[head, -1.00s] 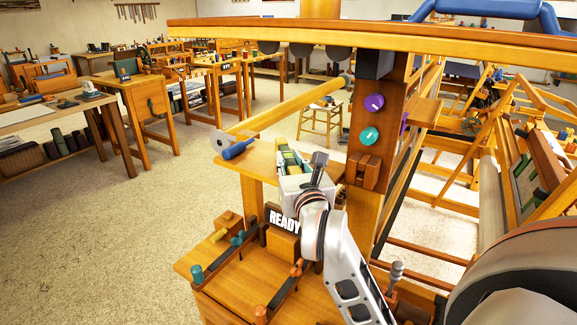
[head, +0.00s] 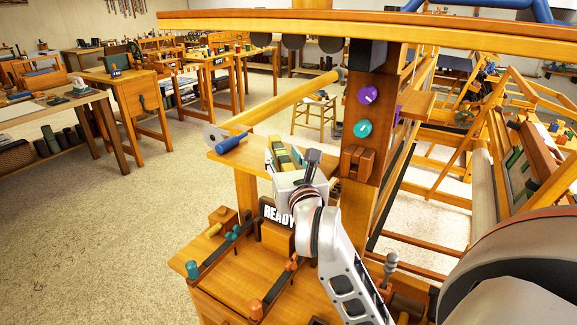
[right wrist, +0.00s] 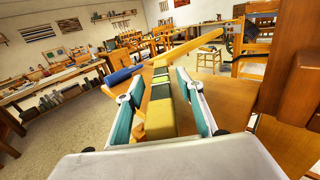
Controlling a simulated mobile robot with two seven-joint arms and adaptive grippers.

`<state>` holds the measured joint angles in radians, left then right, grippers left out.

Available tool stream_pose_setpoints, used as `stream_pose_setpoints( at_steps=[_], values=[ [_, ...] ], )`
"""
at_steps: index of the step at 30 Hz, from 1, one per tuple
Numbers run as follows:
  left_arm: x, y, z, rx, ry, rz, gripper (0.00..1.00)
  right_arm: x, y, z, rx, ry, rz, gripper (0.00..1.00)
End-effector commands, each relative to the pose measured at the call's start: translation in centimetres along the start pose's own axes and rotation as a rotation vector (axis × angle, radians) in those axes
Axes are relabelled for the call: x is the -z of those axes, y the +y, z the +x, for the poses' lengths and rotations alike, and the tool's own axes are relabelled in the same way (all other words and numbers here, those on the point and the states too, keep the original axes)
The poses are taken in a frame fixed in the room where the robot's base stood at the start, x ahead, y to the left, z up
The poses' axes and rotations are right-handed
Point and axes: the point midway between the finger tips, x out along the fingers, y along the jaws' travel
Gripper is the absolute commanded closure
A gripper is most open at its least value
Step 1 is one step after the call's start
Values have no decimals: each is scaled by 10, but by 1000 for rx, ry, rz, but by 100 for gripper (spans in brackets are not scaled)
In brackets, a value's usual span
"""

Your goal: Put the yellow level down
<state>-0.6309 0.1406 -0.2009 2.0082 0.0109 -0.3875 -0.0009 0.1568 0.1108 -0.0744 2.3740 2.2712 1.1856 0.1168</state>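The yellow level (head: 281,153), a narrow bar with yellow and dark green sections, is at the small wooden shelf (head: 258,166) on the loom. In the right wrist view the level (right wrist: 161,108) runs lengthwise between the two teal-padded fingers of my right gripper (right wrist: 164,103). The fingers are apart, with a gap showing beside the level, so the gripper is open around it. In the head view my right gripper (head: 299,178) hides the level's near end. I cannot tell whether its whole underside touches the shelf. My left gripper is not in view.
An upright post with purple (head: 368,93) and teal (head: 363,128) knobs stands to the right. A black READY sign (head: 276,214) is below. Open floor lies left.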

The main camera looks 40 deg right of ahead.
Motion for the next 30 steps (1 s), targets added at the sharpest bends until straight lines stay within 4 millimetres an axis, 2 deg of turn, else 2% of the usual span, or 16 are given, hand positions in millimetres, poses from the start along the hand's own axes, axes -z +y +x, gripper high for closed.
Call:
stream_pose_setpoints(
  at_steps=[5,11,21,30],
  values=[
    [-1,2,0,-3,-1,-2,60,1,0,-27,-1,2,1,63],
    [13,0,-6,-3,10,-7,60,-4,0,-65,-1,1,1,63],
    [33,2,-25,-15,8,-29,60,-4,0,-101,1,1,0,63],
    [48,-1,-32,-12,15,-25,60,-1,0,-119,1,-3,-6,63]
  ],
)
